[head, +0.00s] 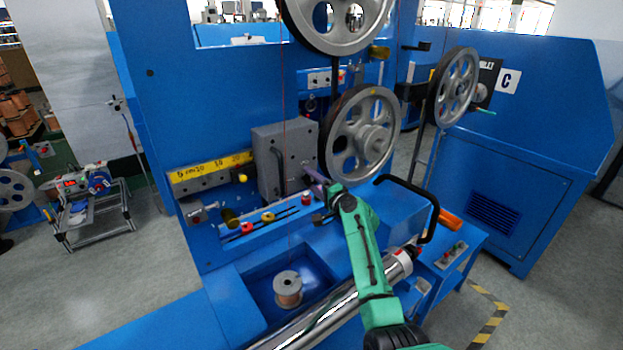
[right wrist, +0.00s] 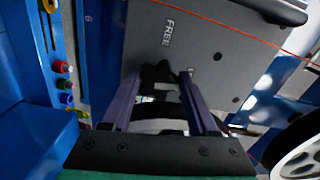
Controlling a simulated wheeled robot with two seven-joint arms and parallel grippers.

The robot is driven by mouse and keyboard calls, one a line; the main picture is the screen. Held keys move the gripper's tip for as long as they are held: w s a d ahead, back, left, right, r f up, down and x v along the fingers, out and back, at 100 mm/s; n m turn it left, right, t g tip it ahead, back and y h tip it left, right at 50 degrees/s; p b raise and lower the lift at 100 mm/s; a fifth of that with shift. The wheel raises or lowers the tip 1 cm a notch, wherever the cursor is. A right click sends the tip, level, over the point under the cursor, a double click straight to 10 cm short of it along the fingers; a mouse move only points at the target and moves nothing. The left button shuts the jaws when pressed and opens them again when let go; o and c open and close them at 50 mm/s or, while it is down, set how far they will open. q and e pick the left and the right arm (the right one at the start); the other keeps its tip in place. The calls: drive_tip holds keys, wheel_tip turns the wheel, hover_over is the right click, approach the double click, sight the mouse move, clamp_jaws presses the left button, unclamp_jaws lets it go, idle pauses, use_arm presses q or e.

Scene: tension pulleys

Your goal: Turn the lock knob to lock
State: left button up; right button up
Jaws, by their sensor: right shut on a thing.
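The black lock knob (right wrist: 158,76) sits on a grey plate (right wrist: 210,45) in the right wrist view. The plate carries the word FREE and a second label, mostly hidden behind the gripper. My right gripper (right wrist: 160,80) has its purple fingers on either side of the knob and is shut on it. In the head view, my right gripper (head: 313,177) reaches the right side of the grey box (head: 268,158). The knob cannot be made out there. My left gripper is not in view.
Large grey pulley wheels (head: 359,138) stand close to the right of the gripper. A red wire (right wrist: 240,30) runs across the plate. A black handle (head: 432,205) curves right of my forearm. A wire spool (head: 288,289) stands in the blue recess below.

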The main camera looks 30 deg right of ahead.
drive_tip(key=shift+f+m, duration=0.1)
drive_tip(key=shift+m, duration=0.7)
drive_tip(key=o, duration=1.3)
drive_tip(key=shift+o, duration=0.2)
drive_tip(key=shift+s, duration=0.1)
drive_tip(key=s+d+b, duration=0.2)
drive_tip(key=s, duration=1.2)
drive_tip(key=shift+s, duration=0.15)
drive_tip(key=shift+d, duration=0.1)
